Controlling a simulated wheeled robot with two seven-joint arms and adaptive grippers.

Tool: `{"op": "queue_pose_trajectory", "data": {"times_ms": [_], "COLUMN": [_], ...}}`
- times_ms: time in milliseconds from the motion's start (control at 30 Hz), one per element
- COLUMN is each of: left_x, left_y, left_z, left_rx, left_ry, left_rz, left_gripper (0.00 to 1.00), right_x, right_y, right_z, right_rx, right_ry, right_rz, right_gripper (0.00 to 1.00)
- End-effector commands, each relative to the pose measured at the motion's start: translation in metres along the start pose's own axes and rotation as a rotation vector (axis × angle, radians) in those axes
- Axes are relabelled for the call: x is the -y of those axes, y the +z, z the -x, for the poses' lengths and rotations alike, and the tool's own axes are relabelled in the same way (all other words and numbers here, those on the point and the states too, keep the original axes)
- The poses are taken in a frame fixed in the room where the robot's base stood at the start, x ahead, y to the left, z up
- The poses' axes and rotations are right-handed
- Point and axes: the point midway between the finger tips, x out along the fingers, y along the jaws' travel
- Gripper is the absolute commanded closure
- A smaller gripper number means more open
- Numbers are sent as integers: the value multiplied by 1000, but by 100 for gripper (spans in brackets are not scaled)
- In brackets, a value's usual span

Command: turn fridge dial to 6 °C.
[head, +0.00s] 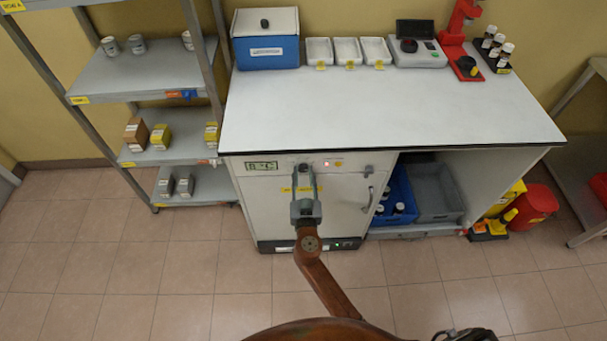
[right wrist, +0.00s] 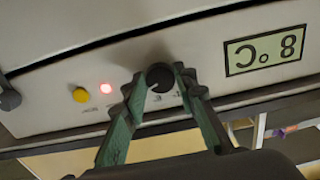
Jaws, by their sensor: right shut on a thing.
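The fridge (head: 345,215) is a white unit under the left part of the bench. Its display (head: 262,166) is at the upper left of its front panel. In the right wrist view the picture is upside down and the display (right wrist: 265,50) reads 8 °C. The dark round dial (right wrist: 160,77) shows between the fingers there. My right gripper (head: 303,174) reaches the panel from the front. In the right wrist view its green fingers (right wrist: 162,83) are closed on the dial, one on each side. The gripper mostly hides the dial in the head view. My left gripper is not in view.
A red light (right wrist: 106,88) and a yellow button (right wrist: 81,95) sit beside the dial. The door handle (head: 370,197) is at the right of the fridge door. The worktop (head: 390,110) overhangs above. Blue and grey crates (head: 437,195) stand right of the fridge. Floor in front is clear.

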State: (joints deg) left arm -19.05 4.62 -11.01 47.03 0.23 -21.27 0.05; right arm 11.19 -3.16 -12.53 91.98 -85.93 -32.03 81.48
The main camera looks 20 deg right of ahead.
Motion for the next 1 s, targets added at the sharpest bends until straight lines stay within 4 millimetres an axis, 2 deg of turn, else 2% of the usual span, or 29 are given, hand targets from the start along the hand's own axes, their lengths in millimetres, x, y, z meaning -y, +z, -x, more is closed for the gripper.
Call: {"op": "queue_pose_trajectory", "data": {"times_ms": [167, 567, 1000], "left_x": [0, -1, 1], "left_y": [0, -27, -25], "left_z": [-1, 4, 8], "left_rx": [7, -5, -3], "left_ry": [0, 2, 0], "left_rz": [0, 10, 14], "left_gripper": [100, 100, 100], "right_x": [0, 0, -1], "right_y": [1, 1, -1], "right_z": [0, 0, 0], "right_rx": [1, 0, -1], "right_ry": [0, 0, -1], "right_rz": [40, 323, 652], "right_gripper": [98, 98, 98]}}
